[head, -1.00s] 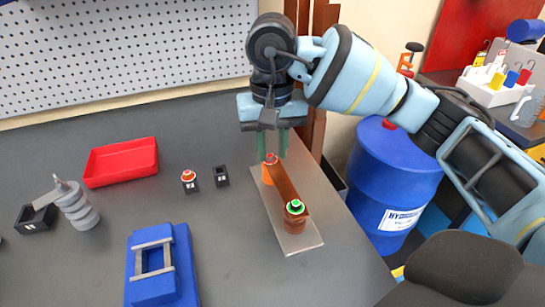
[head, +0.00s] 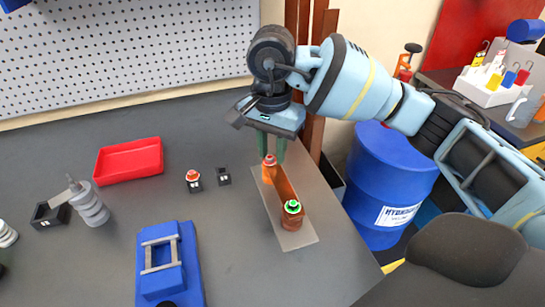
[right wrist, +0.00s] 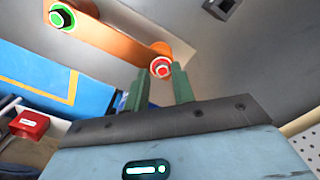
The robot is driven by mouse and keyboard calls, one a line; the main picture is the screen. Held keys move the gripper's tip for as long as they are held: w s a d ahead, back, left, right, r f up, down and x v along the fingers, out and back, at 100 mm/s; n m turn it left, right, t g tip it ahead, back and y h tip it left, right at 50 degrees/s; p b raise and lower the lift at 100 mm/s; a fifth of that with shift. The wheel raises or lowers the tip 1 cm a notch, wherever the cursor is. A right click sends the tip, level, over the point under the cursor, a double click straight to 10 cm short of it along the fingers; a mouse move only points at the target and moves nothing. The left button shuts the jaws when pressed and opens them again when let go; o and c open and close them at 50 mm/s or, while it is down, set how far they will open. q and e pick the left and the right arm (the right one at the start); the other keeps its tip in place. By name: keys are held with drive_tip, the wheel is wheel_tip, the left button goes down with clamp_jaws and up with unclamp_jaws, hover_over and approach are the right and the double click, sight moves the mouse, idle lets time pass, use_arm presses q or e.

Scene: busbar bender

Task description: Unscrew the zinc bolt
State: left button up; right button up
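A copper-coloured bar (head: 282,188) stands on a grey plate (head: 302,238) on the bench. It has a red-ringed bolt (head: 269,160) at its far end and a green-ringed bolt (head: 292,207) at its near end. Which one is zinc I cannot tell. My right gripper (head: 271,150) points down over the red-ringed end. In the right wrist view its green fingers (right wrist: 159,80) are apart, with the red-ringed bolt (right wrist: 160,67) in line with the gap at their tips. The green-ringed bolt (right wrist: 62,18) shows farther left. My left gripper is not in view.
A red tray (head: 128,172), a small red-topped piece (head: 193,180), a black holder (head: 224,176) and a blue fixture (head: 167,275) are on the bench. A blue drum (head: 388,180) stands beyond the bench's right edge.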

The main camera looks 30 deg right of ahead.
drive_tip(key=shift+m, duration=0.5)
drive_tip(key=shift+m+p, duration=0.35)
drive_tip(key=shift+m, duration=0.25)
drive_tip(key=shift+w+a, duration=0.1)
drive_tip(key=shift+a, duration=0.05)
drive_tip(key=shift+c, duration=0.5)
clamp_jaws()
